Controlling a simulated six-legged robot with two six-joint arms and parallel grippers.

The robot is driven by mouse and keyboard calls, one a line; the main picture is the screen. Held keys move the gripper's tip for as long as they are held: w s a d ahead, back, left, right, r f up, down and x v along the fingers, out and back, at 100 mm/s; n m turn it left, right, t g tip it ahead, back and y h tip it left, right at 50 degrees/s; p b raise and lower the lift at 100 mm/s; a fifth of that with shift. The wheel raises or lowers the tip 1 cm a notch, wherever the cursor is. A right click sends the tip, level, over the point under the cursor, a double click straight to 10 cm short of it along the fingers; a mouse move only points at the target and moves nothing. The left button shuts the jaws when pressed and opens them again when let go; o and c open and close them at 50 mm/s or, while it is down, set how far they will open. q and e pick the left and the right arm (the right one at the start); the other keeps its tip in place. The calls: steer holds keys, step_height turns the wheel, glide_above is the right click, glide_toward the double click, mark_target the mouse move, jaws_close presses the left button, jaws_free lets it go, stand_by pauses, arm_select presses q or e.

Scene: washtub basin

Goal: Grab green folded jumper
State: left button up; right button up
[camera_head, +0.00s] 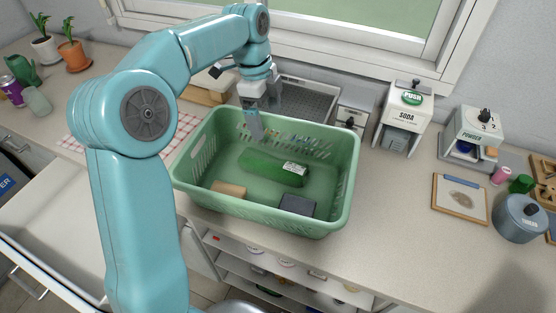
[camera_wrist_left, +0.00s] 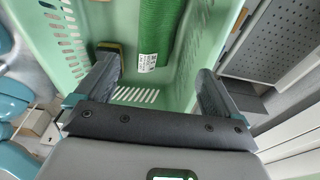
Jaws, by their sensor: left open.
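The green folded jumper (camera_head: 262,168) lies on the floor of the light green basin (camera_head: 336,222), with a white label near its right end. It also shows at the top of the left wrist view (camera_wrist_left: 158,22), running away between my finger lines, with its label facing me. My left gripper (camera_head: 257,132) comes down over the basin's back part, apart from the jumper. In the left wrist view its two fingers (camera_wrist_left: 156,76) are spread with nothing between them. My right gripper is not in view.
A tan piece (camera_head: 228,189) and a dark blue-grey piece (camera_head: 298,205) also lie in the basin, in front of the jumper. The basin's slotted walls surround them. A soda dispenser (camera_head: 402,125) and a powder dispenser (camera_head: 470,136) stand to the right. Bare counter lies right of the basin.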

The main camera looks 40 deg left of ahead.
arm_select(q)
glide_above(274, 155)
steer(key=f, duration=0.7)
steer(key=shift+s+a, duration=0.25)
steer(key=shift+s, duration=0.15)
steer(key=shift+w+a+f, duration=0.15)
steer(key=shift+f, duration=0.65)
steer(key=f, duration=0.2)
steer(key=d+f+p, duration=0.1)
steer(key=f, duration=0.1)
steer(key=shift+w+f, duration=0.1)
steer(key=shift+f, duration=0.1)
steer(key=shift+w+a+f, duration=0.1)
steer(key=shift+f, duration=0.15)
steer(key=shift+r, duration=0.1)
steer(key=c, duration=0.9)
